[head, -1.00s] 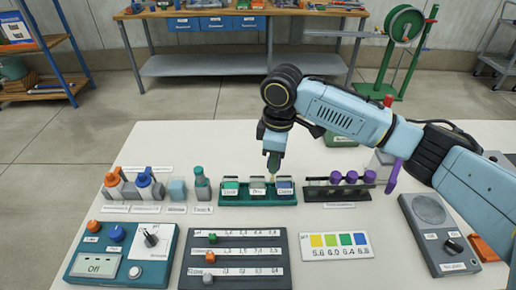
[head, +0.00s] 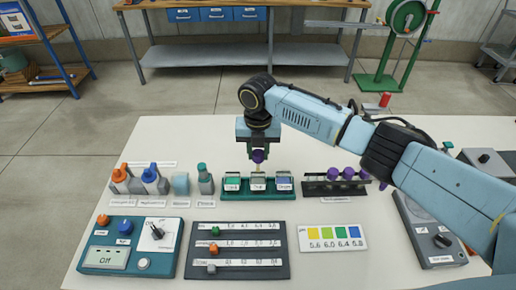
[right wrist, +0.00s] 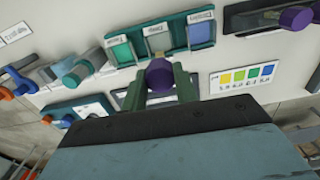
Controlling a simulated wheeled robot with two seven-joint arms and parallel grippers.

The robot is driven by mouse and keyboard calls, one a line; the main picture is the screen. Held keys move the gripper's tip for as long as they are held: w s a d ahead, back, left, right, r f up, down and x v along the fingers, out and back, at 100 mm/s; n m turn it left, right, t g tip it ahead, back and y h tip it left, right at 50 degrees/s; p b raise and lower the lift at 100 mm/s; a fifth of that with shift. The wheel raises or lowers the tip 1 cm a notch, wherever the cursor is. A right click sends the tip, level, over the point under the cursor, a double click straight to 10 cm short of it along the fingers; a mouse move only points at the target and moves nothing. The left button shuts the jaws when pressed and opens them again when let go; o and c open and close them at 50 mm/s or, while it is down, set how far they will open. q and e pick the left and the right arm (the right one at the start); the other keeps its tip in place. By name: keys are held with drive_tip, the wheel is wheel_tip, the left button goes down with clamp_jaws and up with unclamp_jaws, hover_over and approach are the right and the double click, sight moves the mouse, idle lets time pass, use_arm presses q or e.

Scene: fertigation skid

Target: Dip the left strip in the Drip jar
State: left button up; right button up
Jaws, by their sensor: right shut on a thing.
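My right gripper (head: 258,158) is shut on a purple-capped strip (head: 258,156), held roughly upright with the cap between the fingers; the right wrist view shows the purple cap (right wrist: 160,75) too. The pale lower part of the strip hangs at the middle jar (head: 258,184) of the green jar rack (head: 230,195), whose label seems to read Drip. I cannot tell whether its tip is inside. A green jar (right wrist: 122,52) stands on one side and a blue jar (right wrist: 201,34) on the other. My left gripper is not in view.
A dark rack (head: 318,190) with several purple caps stands right of the jars. Bottles (head: 205,181) stand left. In front are a teal control box (head: 125,250), a slider panel (head: 237,250) and a colour chart (head: 332,238). A grey device (head: 440,245) lies at right.

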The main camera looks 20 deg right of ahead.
sight(258, 171)
drive_tip(key=shift+f+b, duration=1.4)
drive_tip(key=shift+f, duration=0.05)
drive_tip(key=shift+f+b, duration=1.2)
drive_tip(key=shift+f, duration=1.5)
drive_tip(key=shift+r, duration=0.15)
wheel_tip(258, 171, up, 8)
drive_tip(key=p, duration=0.8)
drive_tip(key=shift+r, duration=0.2)
